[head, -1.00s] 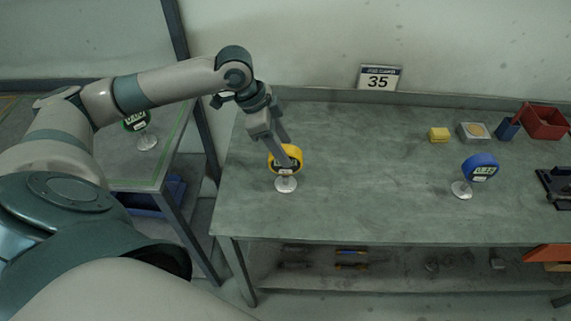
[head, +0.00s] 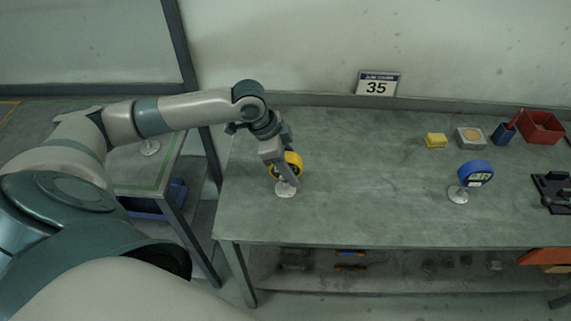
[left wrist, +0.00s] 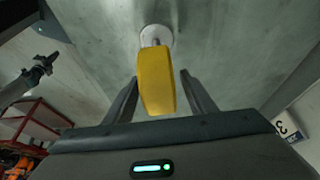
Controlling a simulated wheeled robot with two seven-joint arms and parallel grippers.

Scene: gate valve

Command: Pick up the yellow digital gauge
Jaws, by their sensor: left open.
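The yellow digital gauge (head: 291,160) stands upright on its round pale base (head: 285,188) near the left end of the workbench. My left gripper (head: 283,178) is lowered at it and partly hides its face in the head view. In the left wrist view the yellow gauge (left wrist: 156,82) lies between the two fingers of my open left gripper (left wrist: 160,85). A gap shows on the right side; on the left the finger is close to the gauge, and I cannot tell whether it touches. My right gripper is not in view.
The green workbench (head: 350,205) has a clear middle. A blue gauge (head: 475,173) stands to the right. A yellow block (head: 436,140), a grey box (head: 470,137), a blue cup (head: 504,133) and a red bin (head: 541,127) are at the back right.

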